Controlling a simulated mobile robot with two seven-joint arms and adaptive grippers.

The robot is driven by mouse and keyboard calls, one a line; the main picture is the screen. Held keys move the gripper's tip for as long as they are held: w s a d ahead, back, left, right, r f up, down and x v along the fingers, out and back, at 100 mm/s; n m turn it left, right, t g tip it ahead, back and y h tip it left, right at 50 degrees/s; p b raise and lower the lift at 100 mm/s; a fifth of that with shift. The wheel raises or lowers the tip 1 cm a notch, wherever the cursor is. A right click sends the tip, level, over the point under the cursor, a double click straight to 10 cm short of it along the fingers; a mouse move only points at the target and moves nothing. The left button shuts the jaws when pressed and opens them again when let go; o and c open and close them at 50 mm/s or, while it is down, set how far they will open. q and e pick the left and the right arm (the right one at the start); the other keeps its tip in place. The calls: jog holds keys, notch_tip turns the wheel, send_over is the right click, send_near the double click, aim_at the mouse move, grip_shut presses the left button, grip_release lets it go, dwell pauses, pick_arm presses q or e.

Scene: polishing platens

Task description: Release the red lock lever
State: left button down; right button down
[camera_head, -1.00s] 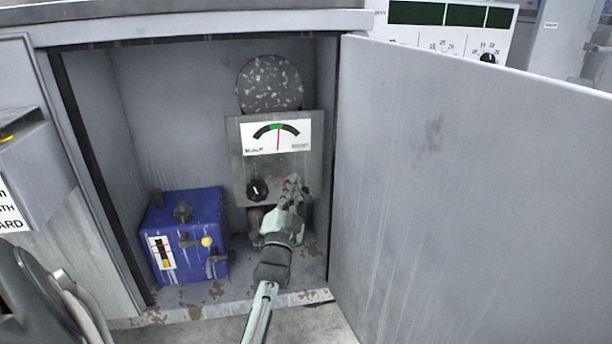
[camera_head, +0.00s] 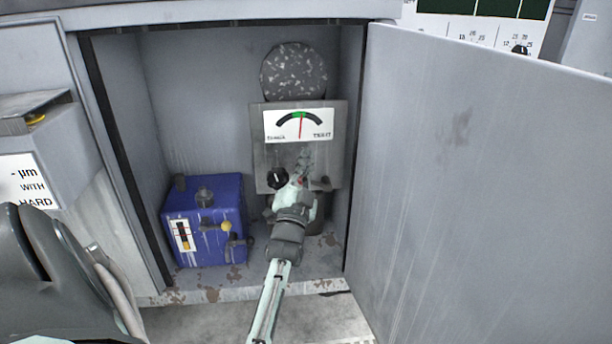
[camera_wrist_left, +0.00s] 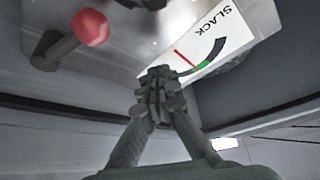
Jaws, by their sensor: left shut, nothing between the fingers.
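The lock lever (camera_wrist_left: 62,48) has a grey arm and a red ball end (camera_wrist_left: 91,27), at the upper left of the left wrist view. In the head view only a speck of red shows beside my left gripper, which hides the rest. My left gripper (camera_head: 304,160) is shut and empty, in front of the lower part of the grey gauge box (camera_head: 262,152). In the wrist view its closed fingertips (camera_wrist_left: 160,82) overlap the gauge's edge, apart from the red ball. I cannot tell whether they touch the box. My right gripper is not in view.
The box has a white dial gauge (camera_head: 299,125) and a black knob (camera_head: 277,178). A speckled disc (camera_head: 294,72) is above it. A blue unit (camera_head: 205,220) stands left inside the cabinet. The open cabinet door (camera_head: 480,190) bounds the right side.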

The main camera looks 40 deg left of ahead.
pick_arm(q)
jog(key=shift+r, duration=2.1)
